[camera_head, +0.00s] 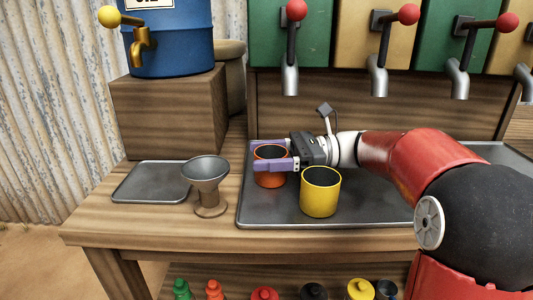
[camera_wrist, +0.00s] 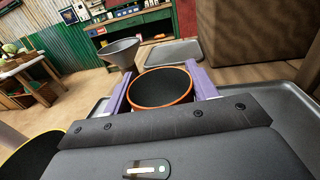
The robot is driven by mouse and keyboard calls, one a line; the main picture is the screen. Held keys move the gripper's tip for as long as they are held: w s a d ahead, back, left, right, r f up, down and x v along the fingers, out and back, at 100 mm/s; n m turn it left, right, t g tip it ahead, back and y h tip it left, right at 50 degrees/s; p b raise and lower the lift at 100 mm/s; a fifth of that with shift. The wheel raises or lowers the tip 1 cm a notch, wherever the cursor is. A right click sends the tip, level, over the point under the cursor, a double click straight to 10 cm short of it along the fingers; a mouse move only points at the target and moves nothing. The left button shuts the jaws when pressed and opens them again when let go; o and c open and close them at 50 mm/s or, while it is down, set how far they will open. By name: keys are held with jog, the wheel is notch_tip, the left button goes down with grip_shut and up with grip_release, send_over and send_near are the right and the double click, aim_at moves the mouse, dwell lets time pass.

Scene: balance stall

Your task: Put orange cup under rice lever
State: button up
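The orange cup (camera_head: 270,179) stands upright at the left part of the metal tray, dark inside; its orange rim shows in the wrist view (camera_wrist: 161,105). My gripper (camera_head: 270,157) reaches in from the right, with its purple fingers on both sides of the cup. In the wrist view the fingers (camera_wrist: 161,88) appear to press against the cup's sides. Levers with red knobs (camera_head: 296,10) (camera_head: 408,14) (camera_head: 507,22) hang over metal spouts on green and yellow dispensers. No rice label is readable, so I cannot tell which lever is rice.
A yellow cup (camera_head: 320,193) stands close to the right of the orange cup, near my arm. A grey funnel-shaped goblet (camera_head: 207,185) and a small empty tray (camera_head: 152,182) are to the left. A blue barrel (camera_head: 172,40) with a yellow-knobbed tap sits on a wooden box (camera_head: 168,115).

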jog(key=o, duration=0.4)
